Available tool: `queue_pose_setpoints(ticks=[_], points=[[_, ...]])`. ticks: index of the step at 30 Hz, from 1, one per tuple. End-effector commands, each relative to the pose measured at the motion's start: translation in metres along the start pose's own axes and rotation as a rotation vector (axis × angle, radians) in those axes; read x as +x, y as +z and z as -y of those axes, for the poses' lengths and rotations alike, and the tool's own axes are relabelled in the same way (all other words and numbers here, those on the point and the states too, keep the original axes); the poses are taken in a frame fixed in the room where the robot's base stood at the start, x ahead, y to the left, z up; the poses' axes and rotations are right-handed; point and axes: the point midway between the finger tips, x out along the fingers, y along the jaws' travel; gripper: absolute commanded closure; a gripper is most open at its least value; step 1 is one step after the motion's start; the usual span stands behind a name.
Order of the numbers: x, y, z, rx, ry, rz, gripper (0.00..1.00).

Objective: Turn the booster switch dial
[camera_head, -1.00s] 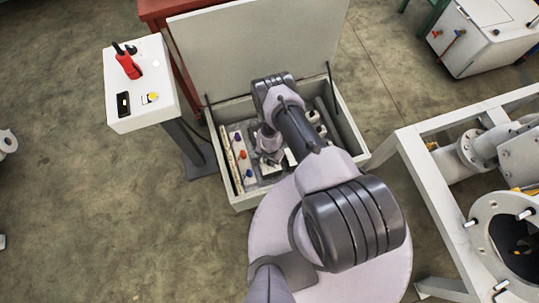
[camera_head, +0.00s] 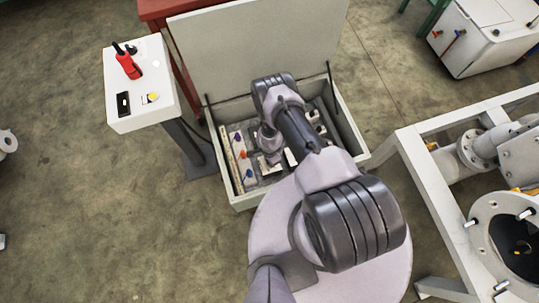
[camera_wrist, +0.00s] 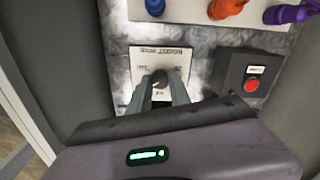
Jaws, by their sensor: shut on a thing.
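The booster switch is a white plate (camera_wrist: 147,56) with dark lettering and a dark dial (camera_wrist: 159,77) at its middle, seen in the wrist view. My gripper (camera_wrist: 160,84) reaches over the plate, with its two grey fingers shut on the dial, one on each side. The fingers hide the lower part of the plate. In the head view, my gripper (camera_head: 266,155) is down inside the open cabinet (camera_head: 243,200), and my own arm hides the dial.
Right of the plate is a dark box with a red button (camera_wrist: 252,84). Beyond it, a white panel carries blue, orange (camera_wrist: 226,8) and purple knobs. Cabinet walls stand close on both sides. A white pedestal (camera_head: 118,80) stands left of the cabinet.

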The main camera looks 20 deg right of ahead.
Motion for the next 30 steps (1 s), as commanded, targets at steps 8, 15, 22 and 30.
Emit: queue_pose_setpoints(ticks=[8,15,22,30], points=[[0.000,0.000,-0.001,0.001,0.001,0.001,1.00],[0.000,0.000,0.000,0.000,0.001,0.000,0.55],[0.000,0.000,0.000,0.000,0.000,0.000,0.55],[-0.023,0.000,0.000,0.000,0.000,0.000,0.55]])
